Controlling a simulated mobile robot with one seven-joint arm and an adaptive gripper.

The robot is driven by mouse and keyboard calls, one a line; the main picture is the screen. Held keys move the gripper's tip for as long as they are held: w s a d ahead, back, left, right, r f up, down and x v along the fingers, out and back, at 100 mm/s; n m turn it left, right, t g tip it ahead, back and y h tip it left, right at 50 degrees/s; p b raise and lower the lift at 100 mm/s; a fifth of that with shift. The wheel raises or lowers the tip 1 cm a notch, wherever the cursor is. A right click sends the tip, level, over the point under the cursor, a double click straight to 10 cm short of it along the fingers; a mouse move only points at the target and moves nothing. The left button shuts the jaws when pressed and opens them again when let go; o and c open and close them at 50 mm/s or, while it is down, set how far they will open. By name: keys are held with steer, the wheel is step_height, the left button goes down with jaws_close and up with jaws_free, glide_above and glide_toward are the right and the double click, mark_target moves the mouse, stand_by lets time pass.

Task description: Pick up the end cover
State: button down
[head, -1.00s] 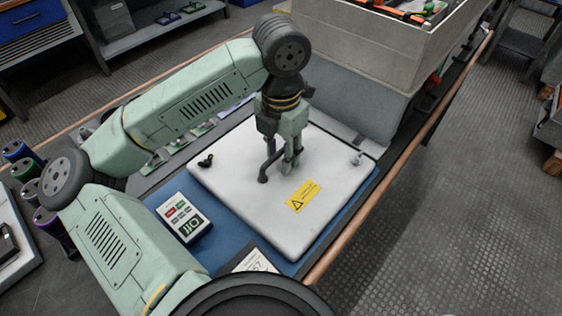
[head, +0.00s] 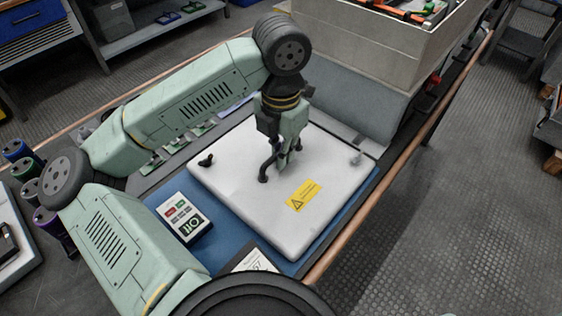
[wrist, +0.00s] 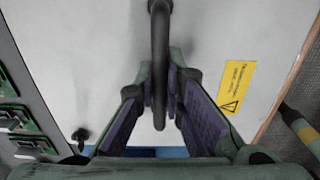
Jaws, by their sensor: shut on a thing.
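The end cover (head: 232,190) is a flat white panel with rounded corners, lying on a blue mat. It has a dark bar handle (head: 264,172) near its middle and a yellow warning label (head: 302,196). My gripper (head: 281,163) points down over the cover and is shut on the handle. In the wrist view the handle (wrist: 159,45) runs between the two purple-padded fingers (wrist: 162,92), which press in from both sides. Part of the handle is hidden by the fingers in the head view. The cover looks flat on the mat.
A keypad-like device (head: 185,217) and a paper card (head: 254,262) lie beside the cover. A large grey bin (head: 405,45) stands behind it. Several cylindrical capacitors (head: 30,190) stand at the left. Green circuit boards (wrist: 20,118) lie left of the cover.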

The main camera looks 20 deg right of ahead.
steer(key=shift+r, duration=0.1)
step_height(320, 180, up, 18)
steer(key=shift+b, duration=0.35)
steer(key=shift+r, duration=0.1)
stand_by(0.7)
